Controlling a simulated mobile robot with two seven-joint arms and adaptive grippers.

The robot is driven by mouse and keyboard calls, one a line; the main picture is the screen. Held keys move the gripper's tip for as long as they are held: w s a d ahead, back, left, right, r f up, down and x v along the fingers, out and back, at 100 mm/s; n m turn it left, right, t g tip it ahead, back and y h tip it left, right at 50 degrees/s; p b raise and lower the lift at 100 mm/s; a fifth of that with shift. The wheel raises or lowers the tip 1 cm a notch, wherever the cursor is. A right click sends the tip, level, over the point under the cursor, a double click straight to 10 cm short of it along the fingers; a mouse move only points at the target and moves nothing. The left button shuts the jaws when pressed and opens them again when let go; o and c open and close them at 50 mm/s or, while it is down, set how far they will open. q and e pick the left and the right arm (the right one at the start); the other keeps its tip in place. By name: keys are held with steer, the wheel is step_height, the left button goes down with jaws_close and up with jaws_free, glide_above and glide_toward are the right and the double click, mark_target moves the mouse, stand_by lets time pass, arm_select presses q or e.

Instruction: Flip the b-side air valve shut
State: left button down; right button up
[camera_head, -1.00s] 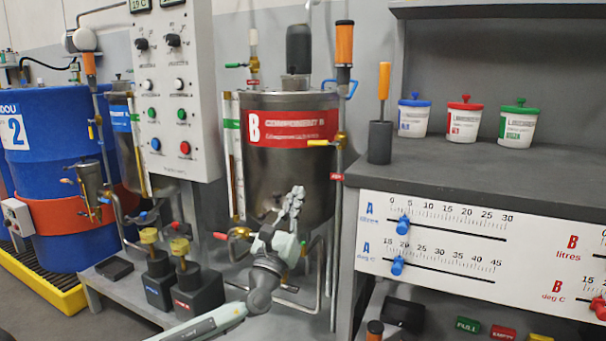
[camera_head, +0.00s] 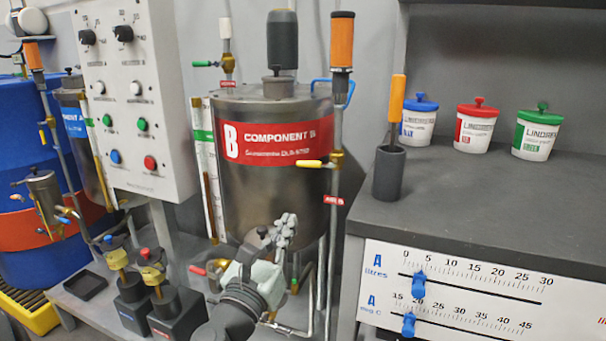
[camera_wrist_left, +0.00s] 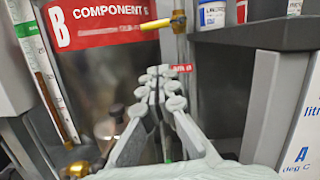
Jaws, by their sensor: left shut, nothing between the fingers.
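The b-side air valve is a brass body (camera_head: 336,160) with a yellow lever (camera_head: 310,164) on the thin vertical pipe right of the Component B tank (camera_head: 250,192). Its lever points left, crosswise to the pipe. A red air tag (camera_head: 333,200) sits below it. My left gripper (camera_head: 286,226) is shut and empty, below and left of the lever and apart from it, in front of the tank's lower wall. In the left wrist view, the yellow lever (camera_wrist_left: 160,22) is above my shut fingertips (camera_wrist_left: 162,82), with the tag (camera_wrist_left: 181,69) beside them. My right gripper is out of view.
A grey bench (camera_head: 455,185) with an orange-handled tool in a dark holder (camera_head: 389,173) and several lidded tubs stands close on the right. A control panel (camera_head: 137,85) and a red-handled valve (camera_head: 198,270) are to the left.

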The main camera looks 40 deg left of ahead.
mark_target(307, 166)
arm_select(q)
steer(key=w+a+r+p, duration=0.2)
steer(key=w+r, duration=0.3)
steer(key=w, duration=0.5)
steer(key=shift+a, duration=0.5)
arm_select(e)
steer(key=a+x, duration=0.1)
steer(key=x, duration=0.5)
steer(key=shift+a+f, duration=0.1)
arm_select(q)
steer(key=shift+r+p, duration=0.1)
steer(key=shift+p, duration=0.2)
steer(key=shift+w+a+r+m+h+p, duration=0.15)
steer(key=shift+r+m+p, duration=0.25)
steer(key=shift+p, duration=0.2)
steer(key=shift+a+r+m+h+p, duration=0.15)
steer(key=shift+r+m+p, duration=0.1)
steer(key=shift+m+p, duration=0.3)
steer(key=shift+d, duration=0.1)
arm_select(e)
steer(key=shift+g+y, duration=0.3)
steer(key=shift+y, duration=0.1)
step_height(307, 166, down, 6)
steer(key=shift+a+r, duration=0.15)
arm_select(q)
steer(key=shift+f, duration=0.15)
